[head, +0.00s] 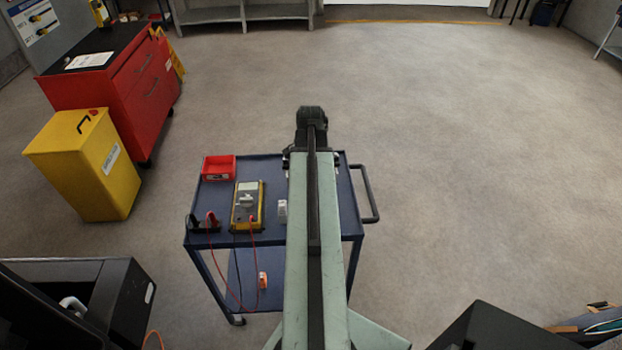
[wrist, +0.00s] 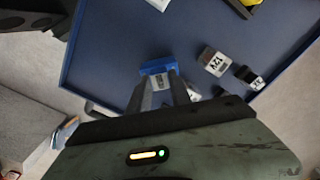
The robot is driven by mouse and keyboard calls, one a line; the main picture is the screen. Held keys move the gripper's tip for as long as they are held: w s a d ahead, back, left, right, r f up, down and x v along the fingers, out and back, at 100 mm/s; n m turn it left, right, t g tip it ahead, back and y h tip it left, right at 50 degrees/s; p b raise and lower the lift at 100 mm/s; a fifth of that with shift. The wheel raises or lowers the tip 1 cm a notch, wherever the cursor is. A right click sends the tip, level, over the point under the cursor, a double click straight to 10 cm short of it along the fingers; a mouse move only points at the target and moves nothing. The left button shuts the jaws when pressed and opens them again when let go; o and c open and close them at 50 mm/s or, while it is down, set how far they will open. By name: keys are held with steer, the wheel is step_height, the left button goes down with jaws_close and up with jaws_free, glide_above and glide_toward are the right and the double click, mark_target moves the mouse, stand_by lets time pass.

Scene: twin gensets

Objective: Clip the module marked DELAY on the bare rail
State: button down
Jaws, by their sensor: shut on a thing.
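In the wrist view my gripper (wrist: 168,88) is shut on a blue module (wrist: 157,66) with a pale label. The label is too small and blurred to read, so I cannot tell if it says DELAY. The blue module is over the blue cart top (wrist: 120,50). I cannot tell if it touches the top. In the head view my arm covers the gripper and the module. I cannot make out a bare rail in either view.
A module marked 12V (wrist: 212,61) and a black module (wrist: 249,77) stand right of my gripper. The cart (head: 265,168) also carries a red bin (head: 218,168), a yellow meter (head: 247,207) and a white block (head: 282,211). A yellow box (head: 88,165) stands left.

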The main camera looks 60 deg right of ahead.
steer(key=shift+r+p, duration=3.7)
steer(key=shift+r, duration=0.2)
steer(key=shift+f, duration=0.15)
steer(key=shift+s, duration=0.1)
